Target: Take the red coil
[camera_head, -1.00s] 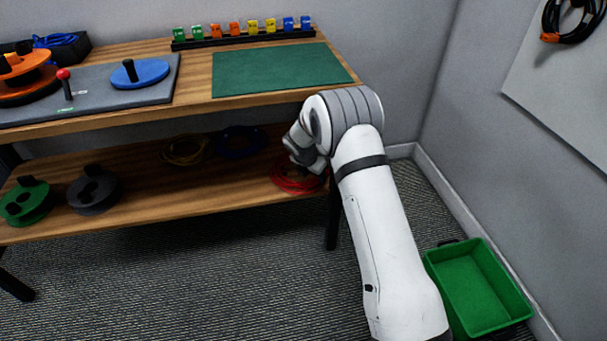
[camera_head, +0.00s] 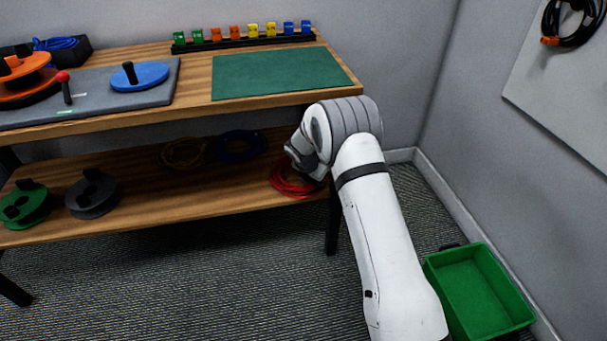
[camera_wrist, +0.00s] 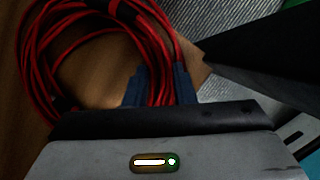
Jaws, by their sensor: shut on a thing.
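The red coil (camera_head: 291,178) lies at the right end of the lower shelf (camera_head: 150,208), partly hidden by my arm. In the wrist view the red coil (camera_wrist: 88,22) fills the upper left. Its near strands pass between the two dark fingers of my gripper (camera_wrist: 161,88), which is shut on them. In the head view my gripper reaches in under the tabletop, and its fingers are hidden behind the wrist.
A yellow coil (camera_head: 184,153) and a blue coil (camera_head: 240,146) lie farther left on the shelf, with green (camera_head: 25,205) and dark (camera_head: 93,194) reels. A table leg (camera_head: 333,222) stands close to my gripper. A green bin (camera_head: 478,290) is on the floor at right.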

